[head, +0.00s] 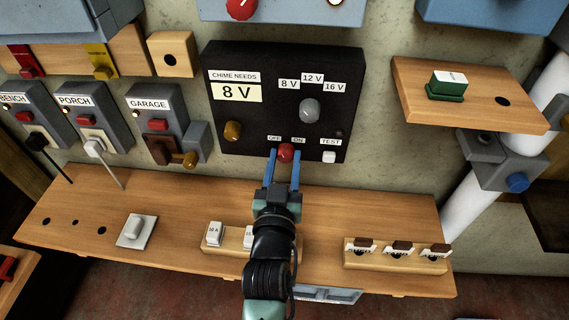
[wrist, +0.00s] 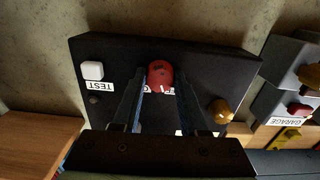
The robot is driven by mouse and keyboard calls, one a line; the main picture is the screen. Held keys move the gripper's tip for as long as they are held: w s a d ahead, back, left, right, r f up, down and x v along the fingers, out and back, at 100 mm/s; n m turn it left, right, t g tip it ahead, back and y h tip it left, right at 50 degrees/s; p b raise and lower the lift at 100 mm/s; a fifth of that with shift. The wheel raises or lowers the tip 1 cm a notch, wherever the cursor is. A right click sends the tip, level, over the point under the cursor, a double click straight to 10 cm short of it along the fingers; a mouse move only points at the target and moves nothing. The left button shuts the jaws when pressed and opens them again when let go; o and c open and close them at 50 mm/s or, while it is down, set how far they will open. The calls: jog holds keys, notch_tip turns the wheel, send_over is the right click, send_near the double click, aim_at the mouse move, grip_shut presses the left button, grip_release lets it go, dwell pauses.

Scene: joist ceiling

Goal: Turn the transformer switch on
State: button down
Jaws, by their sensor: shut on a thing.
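The transformer is a black panel (head: 230,55) on the wall, labelled "CHIME NEEDS 8 V". Its red switch knob (head: 285,153) sits at the lower edge under the "OFF" and "ON" labels. My gripper (head: 284,156) has its two blue fingers on either side of the red knob and is shut on it. In the wrist view the red knob (wrist: 160,74) shows between the fingertips, and the fingers partly cover the OFF/ON labels. I cannot tell exactly which label the knob points to. A grey voltage dial (head: 309,110) sits above, below the 8 V, 12 V and 16 V labels.
A white TEST button (head: 329,156) is right of the knob and a brass knob (head: 233,131) is left. A wooden shelf (head: 180,215) below carries fuse holders (head: 399,255). The GARAGE switch box (head: 151,105) is at left, and a small shelf with a green block (head: 447,87) is at right.

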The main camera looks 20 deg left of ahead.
jog(key=m+b, duration=0.2)
jog(key=m, duration=0.4)
jog(key=shift+m, duration=0.3)
jog(key=m+b, duration=0.1)
jog(key=m, duration=0.5)
dwell(0.3)
jog(key=shift+c, duration=2.2)
grip_release()
jog(key=p+v, duration=0.3)
jog(key=v, duration=1)
jog(key=shift+r, duration=0.1)
